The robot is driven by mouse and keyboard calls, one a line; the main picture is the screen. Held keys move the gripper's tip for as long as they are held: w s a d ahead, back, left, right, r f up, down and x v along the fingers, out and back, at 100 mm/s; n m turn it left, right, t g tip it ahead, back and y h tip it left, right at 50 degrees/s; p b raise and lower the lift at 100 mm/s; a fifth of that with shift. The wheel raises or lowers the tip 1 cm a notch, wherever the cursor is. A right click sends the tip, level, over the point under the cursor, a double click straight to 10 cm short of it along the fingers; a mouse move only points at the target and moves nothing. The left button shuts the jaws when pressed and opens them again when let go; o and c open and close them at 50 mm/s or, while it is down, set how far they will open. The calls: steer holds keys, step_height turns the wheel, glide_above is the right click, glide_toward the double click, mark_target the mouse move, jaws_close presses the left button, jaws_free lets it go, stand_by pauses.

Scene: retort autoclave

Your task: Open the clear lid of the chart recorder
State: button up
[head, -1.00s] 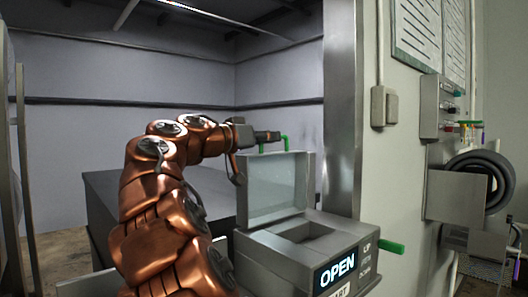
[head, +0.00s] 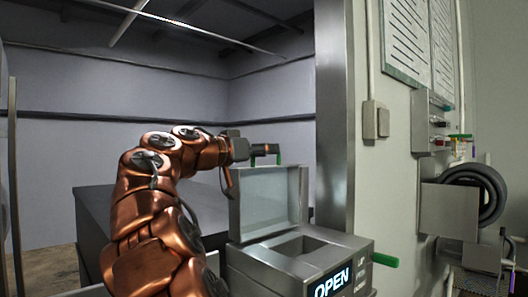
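The chart recorder (head: 262,262) is a grey metal box at the bottom centre, with a lit "OPEN" label on its front. Its clear lid (head: 268,200) stands upright at the back of the box, and the recess in the top is exposed. My gripper (head: 262,154) is just above the lid's upper edge, at the end of my copper arm. Two green-tipped parts show at its end, apart from each other. Whether it touches the lid is hard to tell. I see nothing held between the fingers.
A green handle (head: 385,260) sticks out at the recorder's right side. A steel door post (head: 335,120) rises behind it. A switch box (head: 376,120) and a control panel (head: 432,122) are on the right wall. A dark cabinet (head: 95,215) stands behind my arm.

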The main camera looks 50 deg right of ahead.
steer(key=shift+a, duration=0.1)
steer(key=w+a, duration=0.1)
steer(key=a, duration=1)
steer(key=shift+w+a, duration=0.15)
steer(key=shift+a, duration=0.25)
